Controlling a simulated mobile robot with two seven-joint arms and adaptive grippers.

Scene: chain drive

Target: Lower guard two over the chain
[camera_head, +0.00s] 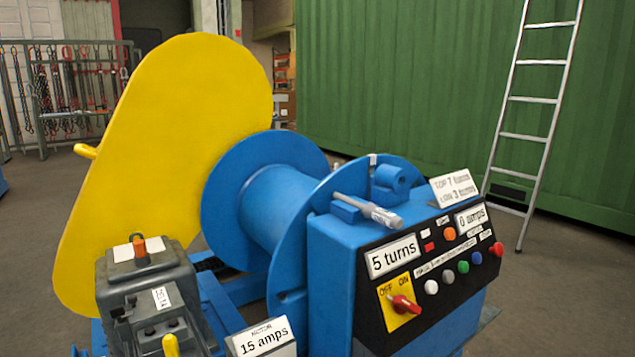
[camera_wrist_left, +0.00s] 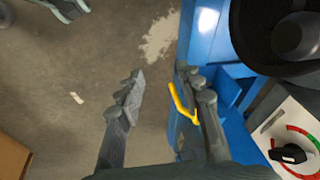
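A large flat yellow guard (camera_head: 165,150) stands upright and slanted behind the blue drum in the head view. It has a yellow handle (camera_head: 86,151) at its left edge. I see no number on it, so I cannot tell which guard it is. The chain behind it is hidden. In the left wrist view my left gripper (camera_wrist_left: 163,85) is open, its fingers spread over the floor. A bent yellow bar (camera_wrist_left: 182,105) shows close beside the right-hand finger; I cannot tell whether they touch. Neither gripper shows in the head view.
A blue drum (camera_head: 272,205) sits beside a blue control box (camera_head: 332,245) with labels, buttons and a red switch. A grey motor or gearbox (camera_head: 150,285) stands in front of the guard. A ladder (camera_head: 538,135) leans on a green container (camera_head: 430,90). Floor left of the machine is free.

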